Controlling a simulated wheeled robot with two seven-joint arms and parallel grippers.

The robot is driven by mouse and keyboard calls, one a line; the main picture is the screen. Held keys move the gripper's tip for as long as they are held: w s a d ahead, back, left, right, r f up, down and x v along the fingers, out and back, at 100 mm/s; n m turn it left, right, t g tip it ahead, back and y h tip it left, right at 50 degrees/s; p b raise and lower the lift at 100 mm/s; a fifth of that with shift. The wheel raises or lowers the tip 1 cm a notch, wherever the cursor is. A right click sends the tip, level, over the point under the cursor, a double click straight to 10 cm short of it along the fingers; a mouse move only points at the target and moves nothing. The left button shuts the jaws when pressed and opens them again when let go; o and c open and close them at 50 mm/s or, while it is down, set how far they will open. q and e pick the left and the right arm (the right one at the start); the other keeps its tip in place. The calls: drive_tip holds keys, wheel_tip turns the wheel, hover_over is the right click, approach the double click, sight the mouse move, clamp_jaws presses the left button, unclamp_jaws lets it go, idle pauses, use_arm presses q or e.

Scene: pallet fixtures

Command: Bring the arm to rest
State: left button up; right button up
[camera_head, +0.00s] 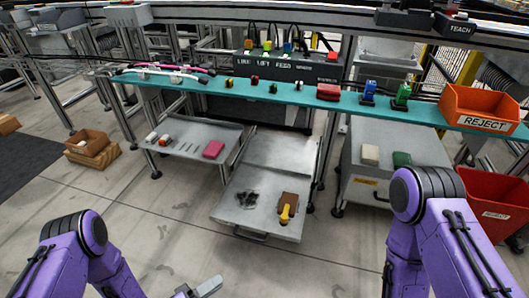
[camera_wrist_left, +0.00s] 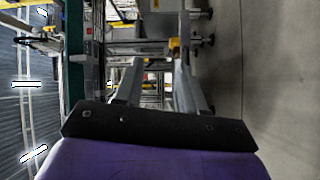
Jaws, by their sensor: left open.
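My left arm (camera_head: 85,250) is purple and comes in at the lower left of the head view. My left gripper (camera_head: 199,289) shows only in part at the bottom edge of that view, low over the floor and in front of the pulled-out grey tray. In the left wrist view its two grey fingers (camera_wrist_left: 156,85) stand apart with nothing held between them. My right arm (camera_head: 430,215) is bent at the lower right of the head view; its gripper is out of the picture.
A teal shelf (camera_head: 215,85) carries small parts, plugs and an orange REJECT bin (camera_head: 483,108). Below are a grey tray (camera_head: 233,208) with a yellow-handled tool (camera_head: 285,213), a side tray (camera_head: 185,150) and a red bin (camera_head: 492,196). The floor at lower left is clear.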

use_arm(q)
drive_tip(key=s+a+f+n+g+y, duration=0.1)
drive_tip(key=s+a+f+g+y, duration=0.2)
drive_tip(key=s+a+g+y, duration=0.85)
drive_tip(key=s+a+f+t+y+b, duration=0.3)
drive_tip(key=s+f+y+b, duration=0.25)
drive_tip(key=f+b, duration=0.25)
use_arm(e)
wheel_tip(320, 180, down, 8)
drive_tip(key=s, duration=0.1)
use_arm(q)
wheel_tip(320, 180, up, 39)
drive_tip(key=w+p, duration=0.1)
drive_tip(key=p, duration=3.7)
drive_tip(key=shift+w+a+n+t+y, duration=0.3)
drive_tip(key=shift+w+a+t, duration=0.05)
drive_tip(key=shift+a+t, duration=0.1)
use_arm(e)
wheel_tip(320, 180, up, 38)
drive_tip(key=w, duration=0.1)
drive_tip(key=shift+r, duration=0.2)
